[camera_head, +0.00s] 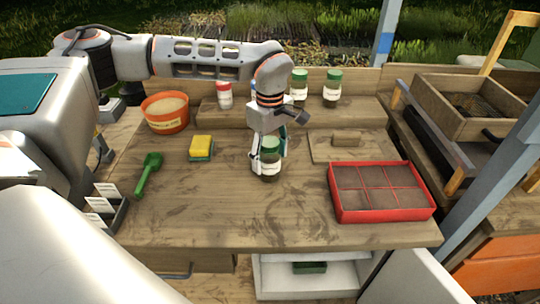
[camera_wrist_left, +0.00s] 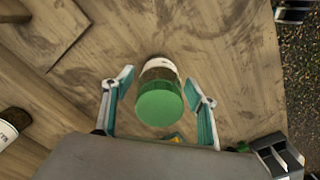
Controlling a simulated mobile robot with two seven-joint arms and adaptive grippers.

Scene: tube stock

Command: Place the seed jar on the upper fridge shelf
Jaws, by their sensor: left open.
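A glass jar with a green lid and a white label (camera_head: 270,170) stands upright on the wooden bench, taken here as the seed jar. My left gripper (camera_head: 268,158) points down over it, open, with a finger on each side. In the left wrist view the jar's green lid (camera_wrist_left: 160,108) lies between the spread fingers (camera_wrist_left: 165,95), with a gap on both sides. The white fridge (camera_head: 310,282) is below the bench's front edge with its door (camera_head: 415,278) open. A green item (camera_head: 310,267) lies inside on a white shelf. My right gripper is out of view.
Two more green-lidded jars (camera_head: 299,90) (camera_head: 332,92) and a red-lidded one (camera_head: 224,97) stand on the rear riser. An orange tub (camera_head: 166,113), yellow sponge (camera_head: 201,146), green trowel (camera_head: 147,175) and red seed tray (camera_head: 381,206) surround the jar. The front middle of the bench is clear.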

